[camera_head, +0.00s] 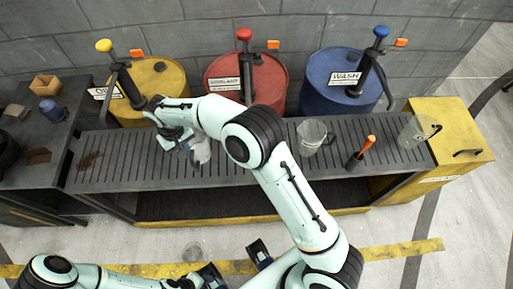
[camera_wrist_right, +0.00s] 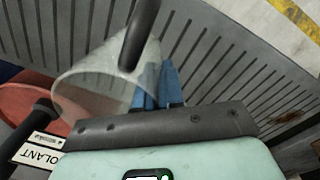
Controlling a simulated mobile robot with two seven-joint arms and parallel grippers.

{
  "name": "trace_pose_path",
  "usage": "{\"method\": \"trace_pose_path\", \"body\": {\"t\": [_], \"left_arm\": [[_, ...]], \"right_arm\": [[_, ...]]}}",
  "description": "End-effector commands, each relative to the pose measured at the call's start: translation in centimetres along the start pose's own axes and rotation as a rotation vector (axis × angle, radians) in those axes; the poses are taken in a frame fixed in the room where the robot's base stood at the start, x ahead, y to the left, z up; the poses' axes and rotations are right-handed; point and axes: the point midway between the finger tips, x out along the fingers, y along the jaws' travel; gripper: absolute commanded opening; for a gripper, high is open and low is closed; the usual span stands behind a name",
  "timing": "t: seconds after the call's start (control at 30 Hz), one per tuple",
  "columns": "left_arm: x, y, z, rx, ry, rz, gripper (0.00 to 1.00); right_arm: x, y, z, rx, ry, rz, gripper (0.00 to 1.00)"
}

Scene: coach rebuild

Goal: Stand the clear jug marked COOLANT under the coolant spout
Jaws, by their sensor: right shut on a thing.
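My right gripper (camera_head: 182,140) is shut on a clear jug (camera_head: 201,152) over the left part of the slatted bench, partly hidden by my arm. My left gripper (camera_head: 236,264) is open and empty at the bottom.
Another clear jug (camera_head: 312,136) stands on the slatted bench (camera_head: 260,172), left of an orange-handled tool (camera_head: 361,152). A third jug (camera_head: 418,131) is at the right end. A yellow drum (camera_head: 160,80) and a blue WASH drum (camera_head: 325,85) flank the red one.

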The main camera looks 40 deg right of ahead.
Motion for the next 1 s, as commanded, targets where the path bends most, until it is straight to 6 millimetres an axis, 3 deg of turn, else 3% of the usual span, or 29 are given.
{"method": "trace_pose_path", "body": {"t": [0.23, 0.7, 1.0], "left_arm": [[0.2, -0.1, 0.0, -0.001, 0.000, 0.000, 0.43], [0.4, -0.2, 0.0, -0.001, -0.001, -0.001, 0.43], [0.3, -0.1, 0.0, -0.001, -0.001, -0.001, 0.43]], "right_arm": [[0.0, 0.9, 0.6, 0.000, 0.002, 0.000, 0.00], [0.3, 10.4, 7.3, 0.004, 0.002, -0.001, 0.00], [0.6, 13.5, 9.5, 0.000, 0.001, -0.001, 0.00]]}}
